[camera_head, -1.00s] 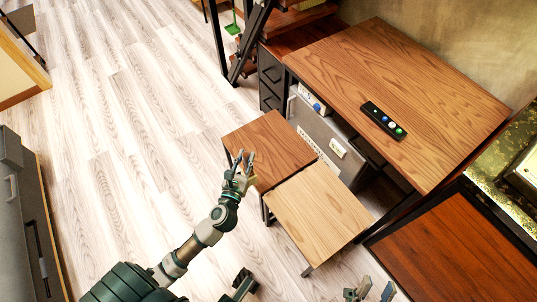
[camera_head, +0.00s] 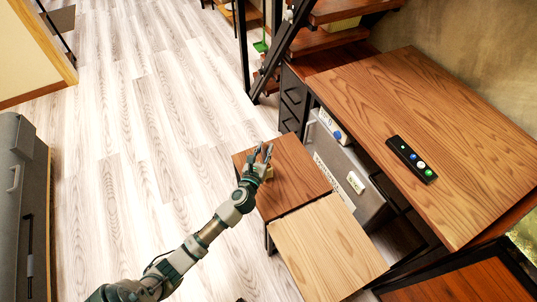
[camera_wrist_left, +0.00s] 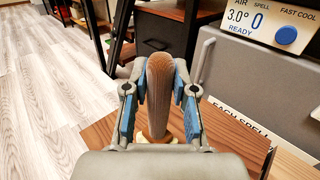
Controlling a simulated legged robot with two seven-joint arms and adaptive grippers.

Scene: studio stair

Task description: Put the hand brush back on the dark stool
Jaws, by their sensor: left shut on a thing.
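The dark stool (camera_head: 300,180) stands left of the desk in the head view. Its top also shows in the wrist view (camera_wrist_left: 235,138). My left gripper (camera_head: 263,156) is over the stool's left part. In the wrist view its blue-padded fingers (camera_wrist_left: 158,92) are shut on either side of the hand brush (camera_wrist_left: 159,75), whose brown wooden handle points up. A small pale part of the brush (camera_head: 265,171) shows below the fingers in the head view. I cannot tell whether the brush touches the stool top. My right gripper is not in view.
A light wooden stool (camera_head: 330,244) stands against the near side of the dark one. A grey box-shaped appliance (camera_head: 345,170) is under the desk (camera_head: 430,130), right of the stools. A black remote (camera_head: 411,158) lies on the desk.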

